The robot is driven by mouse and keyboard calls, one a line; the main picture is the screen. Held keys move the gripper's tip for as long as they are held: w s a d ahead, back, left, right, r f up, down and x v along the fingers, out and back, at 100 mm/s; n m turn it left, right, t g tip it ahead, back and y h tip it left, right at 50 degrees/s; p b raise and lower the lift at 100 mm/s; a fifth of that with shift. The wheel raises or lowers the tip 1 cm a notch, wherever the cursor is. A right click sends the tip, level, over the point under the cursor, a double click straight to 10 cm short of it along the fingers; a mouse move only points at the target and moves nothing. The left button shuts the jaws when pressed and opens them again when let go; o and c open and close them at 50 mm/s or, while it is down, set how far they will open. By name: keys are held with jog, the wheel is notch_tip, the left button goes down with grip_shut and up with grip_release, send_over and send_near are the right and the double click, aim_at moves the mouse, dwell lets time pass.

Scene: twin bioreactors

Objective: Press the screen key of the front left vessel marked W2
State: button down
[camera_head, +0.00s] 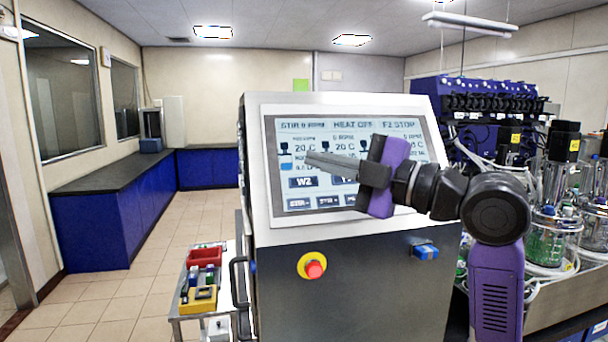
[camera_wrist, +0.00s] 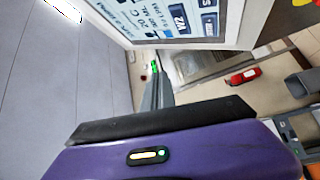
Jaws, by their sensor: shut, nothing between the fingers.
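The touch screen (camera_head: 340,200) is set in the sloping face of a grey console and shows temperature readings and dark keys. The key marked W2 (camera_head: 303,182) is at its left, below a reading of 20 C. It also seems to show, turned sideways, in the wrist view (camera_wrist: 180,18). My gripper (camera_head: 312,159) is shut and empty, its thin grey fingers pointing left across the screen. In the head view the tips appear just above the W2 key; I cannot tell the gap to the screen. In the wrist view the fingers (camera_wrist: 155,92) are clear of the screen. My gripper body hides other keys.
A red stop button (camera_head: 314,268) with a yellow collar and a blue switch (camera_head: 425,252) are on the console front. A cart with a red bin (camera_head: 205,257) stands at left. Glass vessels (camera_head: 548,238) and tubing crowd the right. Floor is open at left.

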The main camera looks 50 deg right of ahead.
jog(key=shift+s+a+r+n+g+p, duration=0.1)
jog(key=shift+s+a+r+n+g, duration=0.1)
jog(key=shift+s+n+g, duration=0.55)
jog(key=shift+a+r+n+g+p, duration=0.1)
jog(key=shift+a+n+g, duration=0.15)
jog(key=shift+n, duration=0.95)
jog(key=shift+s+a+r+n+g+p, duration=0.15)
jog(key=shift+s+n+g, duration=0.35)
jog(key=shift+n, duration=0.45)
jog(key=shift+w+f, duration=0.1)
jog(key=shift+w, duration=0.05)
jog(key=b, duration=0.3)
send_near(291, 178)
jog(key=w+a, duration=0.2)
jog(key=w, duration=0.1)
jog(key=shift+w+d+f, duration=0.1)
jog(key=shift+w+d, duration=0.3)
jog(key=shift+w, duration=0.2)
jog(key=shift+b, duration=0.35)
jog(key=shift+w+d+f+b, duration=0.2)
jog(key=shift+w+d+b, duration=0.05)
jog(key=shift+w+b, duration=0.05)
